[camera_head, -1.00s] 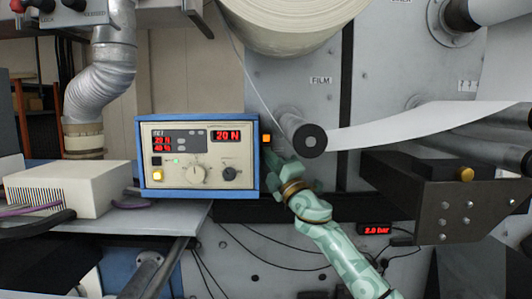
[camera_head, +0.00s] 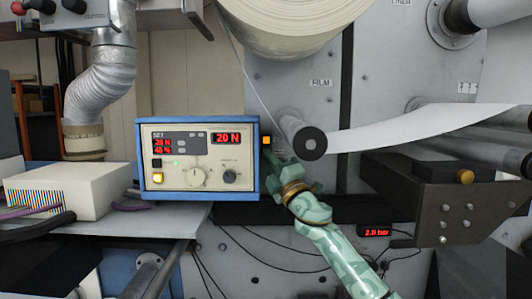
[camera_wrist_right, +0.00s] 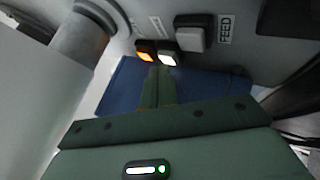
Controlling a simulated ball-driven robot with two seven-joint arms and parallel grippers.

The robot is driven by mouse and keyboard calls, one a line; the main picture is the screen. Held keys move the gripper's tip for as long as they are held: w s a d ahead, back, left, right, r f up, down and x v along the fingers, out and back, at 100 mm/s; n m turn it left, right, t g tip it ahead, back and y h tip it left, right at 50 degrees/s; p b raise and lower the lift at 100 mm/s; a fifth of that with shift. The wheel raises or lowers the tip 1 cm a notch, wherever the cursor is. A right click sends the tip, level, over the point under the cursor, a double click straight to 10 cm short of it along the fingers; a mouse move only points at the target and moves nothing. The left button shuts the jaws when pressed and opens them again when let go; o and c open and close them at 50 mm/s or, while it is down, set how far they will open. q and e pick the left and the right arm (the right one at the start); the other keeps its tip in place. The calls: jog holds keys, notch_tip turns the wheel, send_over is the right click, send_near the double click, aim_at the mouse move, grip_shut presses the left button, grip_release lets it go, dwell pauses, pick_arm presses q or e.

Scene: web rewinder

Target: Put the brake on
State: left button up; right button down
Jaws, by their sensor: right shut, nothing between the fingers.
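My right gripper (camera_head: 272,160) reaches up to the machine face, just right of the blue-framed control box. Its fingers are shut and empty. In the right wrist view the fingertips (camera_wrist_right: 160,72) are close below a white lit button (camera_wrist_right: 168,59) and an orange lit button (camera_wrist_right: 146,50); I cannot tell whether they touch. The orange button also shows in the head view (camera_head: 266,140). A grey button (camera_wrist_right: 191,38) sits farther right beside a label reading "FEED". I cannot read any brake label. My left gripper is not in view.
The control box (camera_head: 198,199) reads 20 N and has knobs and a lit yellow button. A roller end (camera_head: 313,144) juts out close to the right gripper. A paper roll (camera_head: 290,20) hangs above, and a dark bracket (camera_head: 440,215) stands at the right.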

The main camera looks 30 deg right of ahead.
jog(key=shift+s, duration=0.1)
jog(key=s+a+p, duration=0.1)
jog(key=s+p, duration=0.1)
jog(key=s, duration=0.1)
jog(key=s+a+p, duration=0.1)
jog(key=s+p, duration=0.1)
jog(key=shift+s+a, duration=0.15)
jog(key=shift+a, duration=0.2)
dwell(0.3)
